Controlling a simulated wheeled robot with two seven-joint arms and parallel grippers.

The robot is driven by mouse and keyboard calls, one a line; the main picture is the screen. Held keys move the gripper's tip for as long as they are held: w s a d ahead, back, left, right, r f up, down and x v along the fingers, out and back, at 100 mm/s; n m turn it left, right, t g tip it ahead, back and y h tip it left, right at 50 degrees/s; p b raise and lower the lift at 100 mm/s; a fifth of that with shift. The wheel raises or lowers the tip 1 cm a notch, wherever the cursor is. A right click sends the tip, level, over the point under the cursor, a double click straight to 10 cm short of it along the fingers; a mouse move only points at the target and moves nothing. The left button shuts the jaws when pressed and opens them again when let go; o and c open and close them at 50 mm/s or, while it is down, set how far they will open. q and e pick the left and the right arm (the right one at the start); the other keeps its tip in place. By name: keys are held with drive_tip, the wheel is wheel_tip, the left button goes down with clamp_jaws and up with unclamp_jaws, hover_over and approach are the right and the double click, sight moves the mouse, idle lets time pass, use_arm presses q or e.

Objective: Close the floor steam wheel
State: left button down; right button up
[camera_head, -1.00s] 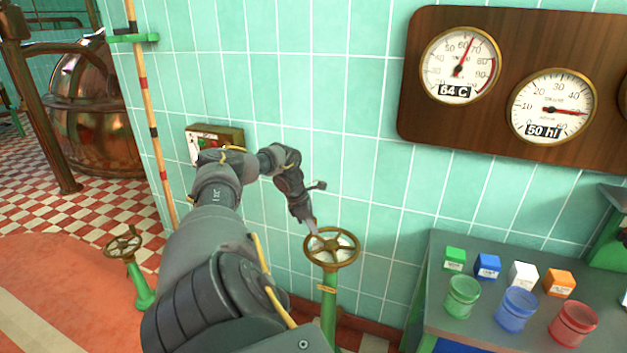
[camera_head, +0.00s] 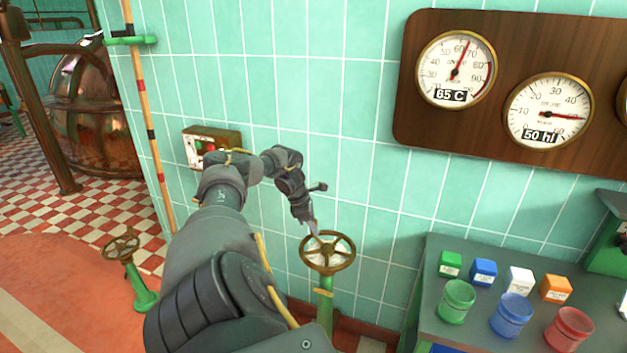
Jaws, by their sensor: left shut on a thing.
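A brass handwheel with spokes (camera_head: 328,266) sits on top of a green upright pipe (camera_head: 325,300) by the tiled wall. My left gripper (camera_head: 313,231) is at the far-left part of its rim, pointing down, and is shut on the rim. The fingertips are small and partly blend with the rim. A second brass handwheel (camera_head: 122,246) on a green floor pipe (camera_head: 142,290) stands to the left, with nothing touching it. The frames do not show which wheel is labelled steam. My right gripper is not in view.
A bench (camera_head: 415,325) with colored cubes and jars stands right of the wheel. A gauge board (camera_head: 420,120) hangs above, reading 65 C and 50 hl. A control box (camera_head: 232,138) is on the wall behind my arm. Red floor lies open at left.

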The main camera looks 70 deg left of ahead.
use_arm(q)
drive_tip(key=c, duration=1.2)
unclamp_jaws()
drive_tip(key=shift+w, duration=0.25)
drive_tip(key=shift+s, duration=0.1)
drive_tip(key=shift+s+r, duration=0.15)
drive_tip(key=v, duration=1)
drive_tip(key=shift+r, duration=0.2)
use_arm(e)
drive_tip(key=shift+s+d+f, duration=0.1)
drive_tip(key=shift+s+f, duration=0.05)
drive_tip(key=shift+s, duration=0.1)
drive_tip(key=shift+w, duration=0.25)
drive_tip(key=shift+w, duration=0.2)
